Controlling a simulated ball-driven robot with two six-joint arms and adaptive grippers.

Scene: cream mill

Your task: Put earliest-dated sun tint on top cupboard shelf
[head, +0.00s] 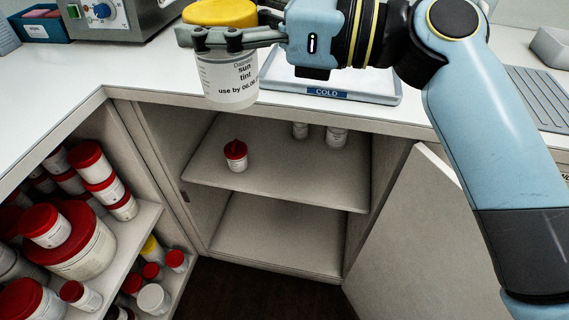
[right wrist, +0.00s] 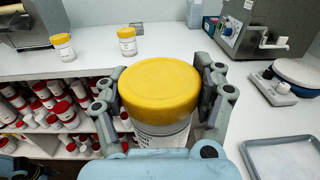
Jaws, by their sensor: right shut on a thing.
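My right gripper (head: 212,38) is shut on a white jar of sun tint (head: 230,82) with a yellow lid, upright above the counter edge. Its label reads "sun tint" and a use-by date starting 06.06; the rest of the date is cut off. In the right wrist view the fingers clasp the held jar (right wrist: 160,88) on both sides. The cupboard below stands open. Its top shelf (head: 280,175) bears a small red-lidded jar (head: 236,155) and two white jars (head: 336,136) at the back. Two other yellow-lidded jars (right wrist: 63,47) (right wrist: 127,41) stand on the counter. My left gripper is out of view.
The cupboard door (head: 405,235) is swung open at the right. The lower shelf (head: 280,235) is empty. Crowded shelves of red-lidded tubs (head: 75,245) are at the left. A tray marked COLD (head: 385,95) lies on the counter behind my gripper.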

